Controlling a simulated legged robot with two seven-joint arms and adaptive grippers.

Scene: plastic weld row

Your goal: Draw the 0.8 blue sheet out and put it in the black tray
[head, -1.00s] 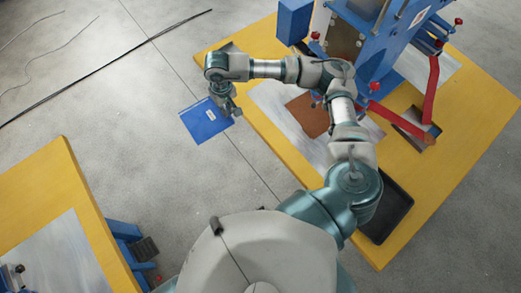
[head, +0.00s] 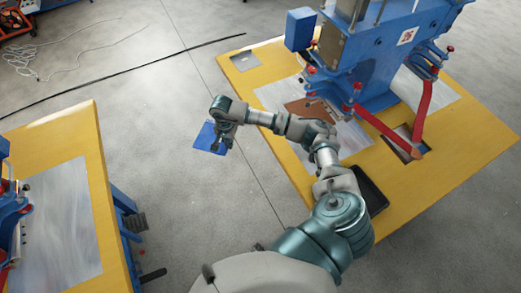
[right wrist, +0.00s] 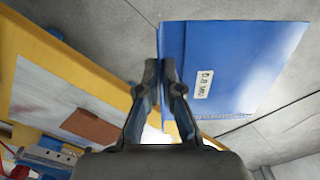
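The blue sheet (head: 204,135) hangs from my right gripper (head: 222,141) above the floor, left of the yellow table. In the right wrist view the blue sheet (right wrist: 235,65) shows a small white label (right wrist: 203,84) whose print looks like 0.8. The fingertips of my right gripper (right wrist: 161,64) are closed together at the sheet's edge. The black tray (head: 372,190) lies on the table's near part, partly hidden by my right arm. My left gripper is not in view.
The yellow table (head: 440,200) carries a blue welding machine (head: 385,60) with red levers (head: 425,110). A brown sheet (head: 308,108) lies on a grey plate (head: 278,95). Another yellow table (head: 85,135) stands at left. Bare floor lies between the tables.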

